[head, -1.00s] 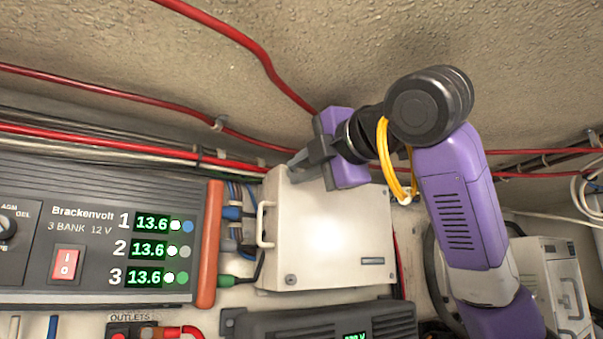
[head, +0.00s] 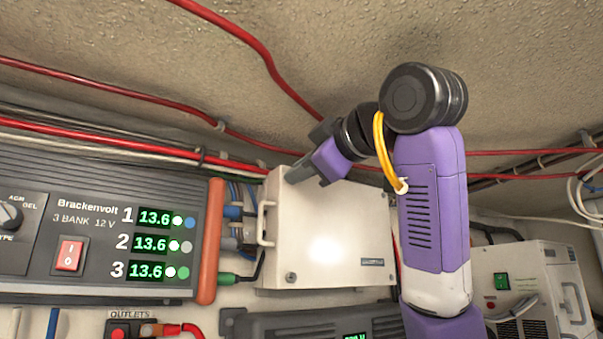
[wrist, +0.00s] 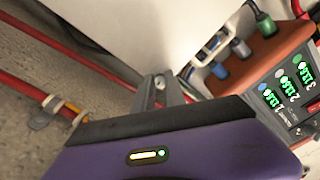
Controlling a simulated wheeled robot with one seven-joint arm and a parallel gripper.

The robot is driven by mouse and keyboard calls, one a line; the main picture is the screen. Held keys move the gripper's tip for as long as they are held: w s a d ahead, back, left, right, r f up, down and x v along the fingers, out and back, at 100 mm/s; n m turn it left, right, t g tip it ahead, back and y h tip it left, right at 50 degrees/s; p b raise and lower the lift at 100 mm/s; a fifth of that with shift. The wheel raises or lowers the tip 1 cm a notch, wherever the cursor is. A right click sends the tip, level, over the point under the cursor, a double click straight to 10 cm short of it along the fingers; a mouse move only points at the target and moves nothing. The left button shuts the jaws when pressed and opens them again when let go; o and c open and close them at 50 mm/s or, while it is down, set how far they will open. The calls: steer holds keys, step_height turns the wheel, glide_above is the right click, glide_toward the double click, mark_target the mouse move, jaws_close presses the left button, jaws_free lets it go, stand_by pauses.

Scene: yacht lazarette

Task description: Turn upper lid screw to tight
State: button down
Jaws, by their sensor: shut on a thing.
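The cream metal box (head: 335,235) hangs on the wall at the middle of the head view, its lid closed. It has a handle (head: 263,223) on its left side and a lower lid screw (head: 291,277) at its bottom left corner. My gripper (head: 292,173) is at the lid's upper left corner, with its fingers covering the upper screw in the head view. In the wrist view, the upper lid screw (wrist: 160,82) shows as a small metal piece between the fingertips (wrist: 161,88). The gripper is shut on it. The screw's slot angle cannot be told.
A battery charger (head: 100,235) with green readouts and an orange end piece stands left of the box. Red cables (head: 235,165) run along the wall behind my gripper. A dark unit (head: 330,325) sits below, and a white appliance (head: 535,285) is at right.

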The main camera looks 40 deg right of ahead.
steer(key=shift+f+m, duration=0.15)
steer(key=shift+m, duration=0.45)
steer(key=c, duration=1.4)
jaws_free()
steer(key=shift+o, duration=0.2)
steer(key=shift+s, duration=0.1)
steer(key=b+v, duration=0.3)
steer(key=v, duration=0.4)
steer(key=shift+s, duration=0.3)
steer(key=shift+s, duration=0.1)
